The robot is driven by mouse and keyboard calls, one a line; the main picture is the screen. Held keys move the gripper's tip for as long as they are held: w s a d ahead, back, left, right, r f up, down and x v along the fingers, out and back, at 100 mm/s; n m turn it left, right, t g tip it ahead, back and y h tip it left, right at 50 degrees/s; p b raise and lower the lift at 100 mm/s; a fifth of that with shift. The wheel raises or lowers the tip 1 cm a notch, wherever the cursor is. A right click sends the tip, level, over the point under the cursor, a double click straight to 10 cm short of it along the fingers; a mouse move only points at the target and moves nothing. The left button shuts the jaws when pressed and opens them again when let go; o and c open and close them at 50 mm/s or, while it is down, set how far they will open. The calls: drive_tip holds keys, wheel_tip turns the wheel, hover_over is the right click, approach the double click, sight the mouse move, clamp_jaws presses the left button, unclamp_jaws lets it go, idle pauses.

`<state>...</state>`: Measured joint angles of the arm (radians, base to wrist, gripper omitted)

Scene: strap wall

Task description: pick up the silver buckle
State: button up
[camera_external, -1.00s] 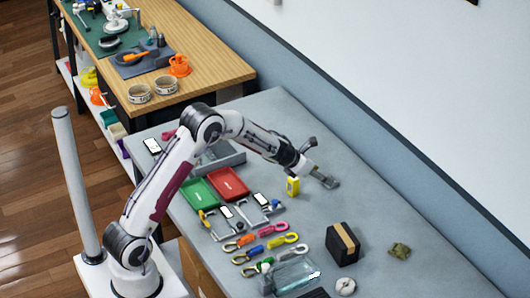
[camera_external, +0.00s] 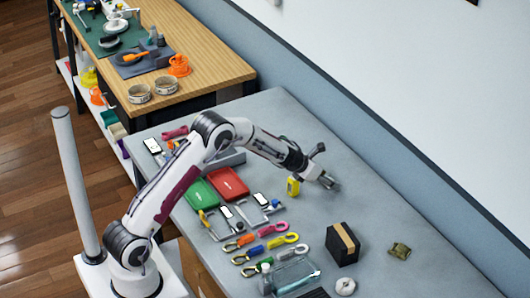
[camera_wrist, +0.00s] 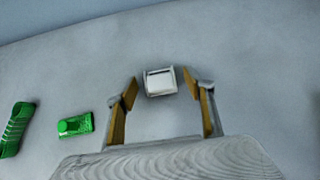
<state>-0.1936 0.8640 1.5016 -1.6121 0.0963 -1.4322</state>
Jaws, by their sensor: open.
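The silver buckle (camera_wrist: 160,83) shows in the wrist view as a small, pale, squarish piece with a slot, lying on the grey surface. My gripper (camera_wrist: 162,90) is open, with one finger to each side of the buckle and a clear gap on both sides. The buckle sits around and slightly beyond the fingertips. In the external view my gripper (camera_external: 331,183) hangs low over the far part of the grey table, and I cannot make out the buckle there.
Two green items (camera_wrist: 74,125) lie left of my gripper in the wrist view. In the external view a yellow item (camera_external: 293,187) stands close to my gripper. A black box with a tan band (camera_external: 342,244) is nearer the front. Table to the gripper's right is clear.

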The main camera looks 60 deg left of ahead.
idle(0.4)
drive_tip(key=c, duration=1.1)
drive_tip(key=shift+r, duration=0.45)
drive_tip(key=shift+r, duration=4.6)
